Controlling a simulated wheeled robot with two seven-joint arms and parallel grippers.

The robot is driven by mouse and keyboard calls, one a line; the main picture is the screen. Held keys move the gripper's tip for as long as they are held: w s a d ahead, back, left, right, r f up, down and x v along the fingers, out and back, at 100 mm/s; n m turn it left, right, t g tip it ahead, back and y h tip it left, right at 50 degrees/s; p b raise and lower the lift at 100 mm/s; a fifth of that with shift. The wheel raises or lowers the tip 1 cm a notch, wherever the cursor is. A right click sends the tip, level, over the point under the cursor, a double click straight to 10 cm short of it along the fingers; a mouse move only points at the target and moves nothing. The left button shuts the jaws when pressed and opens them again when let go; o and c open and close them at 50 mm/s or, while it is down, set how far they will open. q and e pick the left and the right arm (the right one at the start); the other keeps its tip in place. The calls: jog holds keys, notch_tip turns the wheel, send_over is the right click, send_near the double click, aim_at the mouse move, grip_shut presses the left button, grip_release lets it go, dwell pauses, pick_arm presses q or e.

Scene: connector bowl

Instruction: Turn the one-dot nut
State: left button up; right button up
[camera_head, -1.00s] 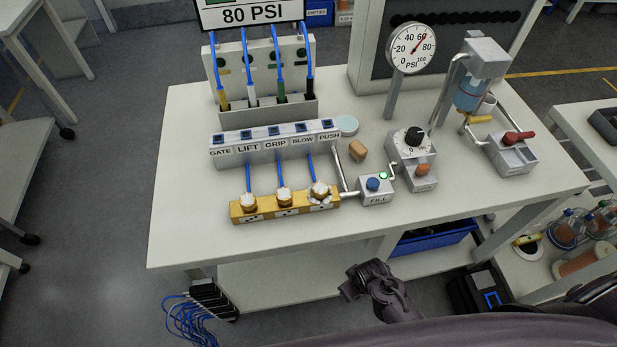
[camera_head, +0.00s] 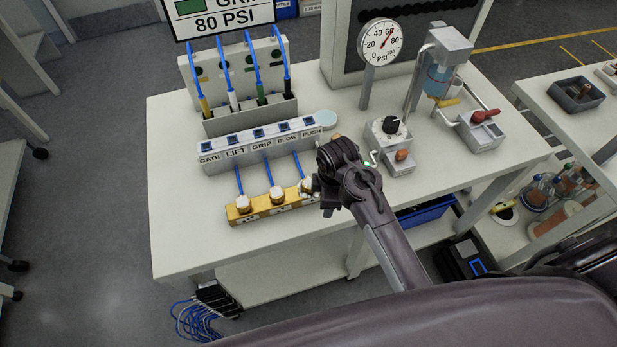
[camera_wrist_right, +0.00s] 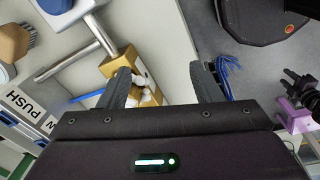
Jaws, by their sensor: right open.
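The yellow block (camera_head: 287,201) stands along the front of the table and carries three brass and white nuts: left (camera_head: 243,204), middle (camera_head: 276,194) and right (camera_head: 306,187). The dot marks are too small to read. My right gripper (camera_head: 325,196) is at the block's right end, by the right nut, and partly hides it. In the right wrist view its jaws (camera_wrist_right: 160,75) are open and empty. The yellow block (camera_wrist_right: 120,62) and nuts (camera_wrist_right: 149,92) show behind and beside the left finger. A purple part with dark prongs (camera_wrist_right: 298,100), perhaps my left gripper, shows at that view's right edge.
The labelled switch bar (camera_head: 262,143) stands behind the block, with blue hoses between. Right of my gripper are the black dial (camera_head: 390,125), the pressure gauge (camera_head: 380,42) and a red-handled valve (camera_head: 485,116). The table left of the block is clear.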

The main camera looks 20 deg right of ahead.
aim_at(309, 183)
jog(key=w+a+r+n, duration=0.1)
jog(key=w+r+n, duration=0.1)
jog(key=w+a+r+n, duration=0.1)
jog(key=w+r+n, duration=0.1)
jog(key=n, duration=0.1)
jog(key=w+r+n+g, duration=0.1)
jog(key=w+r+n, duration=0.1)
jog(key=shift+w+a+r+p, duration=0.15)
jog(key=shift+a+r+p, duration=0.05)
jog(key=shift+a+p, duration=0.2)
jog(key=shift+w+a+r+n, duration=0.15)
jog(key=shift+w+n, duration=0.1)
jog(key=shift+n, duration=0.35)
pick_arm(q)
jog(key=r+p, duration=0.1)
jog(key=a+r+p, duration=0.1)
jog(key=r, duration=0.1)
pick_arm(e)
notch_tip(309, 183, down, 8)
jog(key=shift+r, duration=0.15)
jog(key=c, duration=1)
